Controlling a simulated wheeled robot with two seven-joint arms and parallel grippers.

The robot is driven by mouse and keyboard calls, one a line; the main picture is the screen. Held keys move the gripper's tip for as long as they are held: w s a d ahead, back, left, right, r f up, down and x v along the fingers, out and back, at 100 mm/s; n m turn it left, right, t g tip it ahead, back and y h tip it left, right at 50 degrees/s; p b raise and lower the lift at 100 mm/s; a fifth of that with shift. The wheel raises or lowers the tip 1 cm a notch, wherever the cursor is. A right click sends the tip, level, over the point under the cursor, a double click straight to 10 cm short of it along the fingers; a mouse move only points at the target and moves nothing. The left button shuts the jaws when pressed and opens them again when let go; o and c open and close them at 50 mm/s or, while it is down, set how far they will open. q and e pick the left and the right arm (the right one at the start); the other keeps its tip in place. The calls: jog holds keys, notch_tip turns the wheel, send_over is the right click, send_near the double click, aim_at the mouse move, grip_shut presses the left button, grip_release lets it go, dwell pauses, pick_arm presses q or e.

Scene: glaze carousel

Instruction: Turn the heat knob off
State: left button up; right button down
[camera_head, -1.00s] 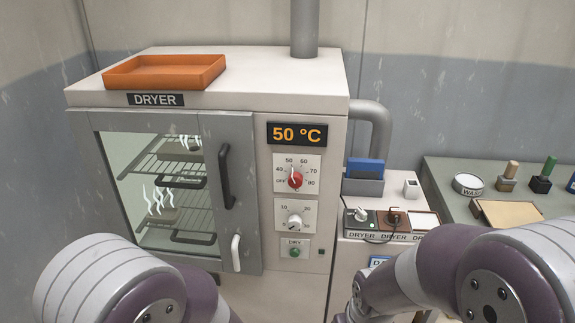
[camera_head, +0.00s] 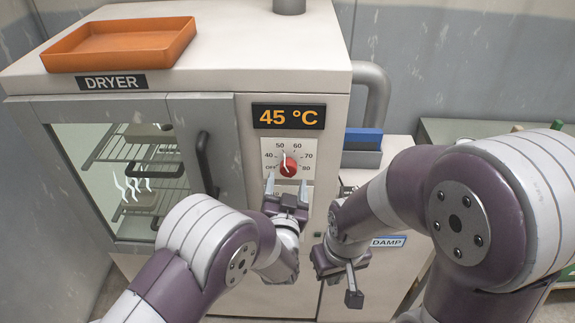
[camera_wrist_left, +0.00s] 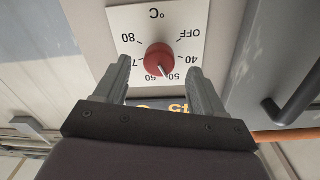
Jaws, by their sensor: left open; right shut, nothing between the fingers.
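The red heat knob (camera_head: 288,165) is on a white dial plate on the dryer (camera_head: 230,230) front, below a display (camera_head: 288,116) reading 45 °C. Its white pointer stands near 50; OFF is at the dial's lower left in the head view. My left gripper (camera_head: 286,186) is open just below and in front of the knob. In the left wrist view the knob (camera_wrist_left: 158,58) shows upside down between the open fingers (camera_wrist_left: 160,72), apparently not gripped. My right gripper (camera_head: 351,283) is shut and empty, lower right of the dryer panel.
The dryer's glass door (camera_head: 115,185) is shut, with its dark handle (camera_head: 205,163) left of the dial. An orange tray (camera_head: 120,45) sits on top. A side cabinet with a blue item (camera_head: 363,139) stands right.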

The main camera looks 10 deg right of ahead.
aim_at(290, 174)
pick_arm(q)
jog(key=x, duration=0.3)
jog(key=shift+w+r+p, duration=0.15)
jog(key=shift+w+p, duration=0.1)
jog(key=shift+p, duration=0.1)
jog(key=shift+w+d, duration=0.3)
jog(key=shift+w, duration=0.5)
jog(key=shift+s, duration=0.1)
jog(key=c, duration=1.1)
jog(key=shift+o, duration=0.2)
jog(key=shift+f+n+b, duration=0.25)
jog(key=shift+n+b, duration=0.25)
jog(key=shift+b, duration=0.3)
jog(key=n+b, duration=0.8)
jog(key=b, duration=0.2)
jog(key=n+b, duration=0.7)
jog(key=b, duration=0.3)
jog(key=shift+d+f+n+y, duration=0.2)
jog(key=shift+n+y, duration=0.1)
jog(key=shift+n, duration=0.1)
jog(key=shift+r+n+b, duration=0.25)
jog(key=shift+n+b, duration=1.05)
jog(key=shift+b, duration=0.15)
